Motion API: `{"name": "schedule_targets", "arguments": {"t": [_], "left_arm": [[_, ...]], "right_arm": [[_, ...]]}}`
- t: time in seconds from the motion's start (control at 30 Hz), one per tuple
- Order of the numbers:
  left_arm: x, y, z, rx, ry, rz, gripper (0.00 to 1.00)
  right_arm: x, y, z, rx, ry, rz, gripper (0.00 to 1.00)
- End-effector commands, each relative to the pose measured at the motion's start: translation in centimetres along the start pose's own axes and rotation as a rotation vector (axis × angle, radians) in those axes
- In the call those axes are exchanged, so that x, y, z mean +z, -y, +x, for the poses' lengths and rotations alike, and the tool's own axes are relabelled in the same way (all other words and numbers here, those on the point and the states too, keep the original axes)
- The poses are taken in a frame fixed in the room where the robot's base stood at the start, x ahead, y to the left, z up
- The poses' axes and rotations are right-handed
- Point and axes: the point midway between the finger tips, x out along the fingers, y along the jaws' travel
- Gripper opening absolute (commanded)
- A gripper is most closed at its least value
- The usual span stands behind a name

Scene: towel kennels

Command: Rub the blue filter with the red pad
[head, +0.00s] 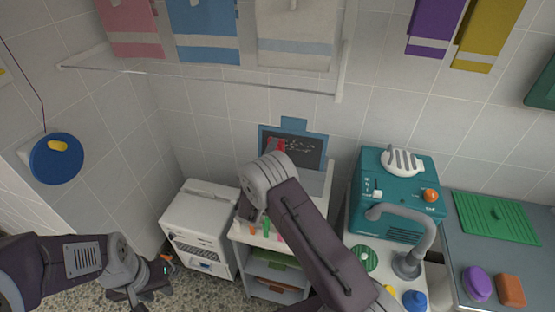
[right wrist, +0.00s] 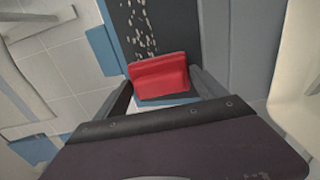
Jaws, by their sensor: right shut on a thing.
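The blue filter (head: 293,123) stands upright against the tiled wall at the back in the head view. It has a blue frame around a dark panel with pale specks. In the right wrist view the filter (right wrist: 103,50) fills the upper middle, with pale specks above the pad. My right gripper (right wrist: 160,85) is shut on the red pad (right wrist: 158,74), which lies over the dark panel; whether it touches cannot be told. In the head view the red pad (head: 276,146) shows at the panel's left part, partly behind my arm. My left gripper (head: 148,285) is open and empty at the lower left.
A white cabinet (head: 200,215) stands left of the small shelf unit (head: 277,271). A teal machine (head: 395,195) and a grey tap (head: 408,262) stand to the right. A clear shelf (head: 200,74) runs above, below hanging towels. A blue disc (head: 56,158) hangs on the left wall.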

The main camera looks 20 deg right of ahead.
Motion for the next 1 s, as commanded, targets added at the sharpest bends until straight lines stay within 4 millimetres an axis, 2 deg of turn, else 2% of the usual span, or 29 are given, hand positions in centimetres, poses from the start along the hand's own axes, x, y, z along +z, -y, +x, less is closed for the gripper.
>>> {"name": "schedule_targets", "arguments": {"t": [0.4, 0.7, 1.0], "left_arm": [[0.2, 0.1, 2.5, 0.000, 0.000, 0.000, 0.31], [0.2, 0.0, 2.3, 0.000, 0.000, 0.000, 0.31], [0.2, 0.1, 2.5, 0.000, 0.000, 0.000, 0.31]], "right_arm": [[-3.2, 0.1, -0.1, 0.003, -0.001, 0.003, 0.49], [-3.4, -0.1, -0.2, 0.001, 0.000, 0.001, 0.49], [-3.4, 0.0, -3.5, 0.000, -0.003, 0.000, 0.49]]}}
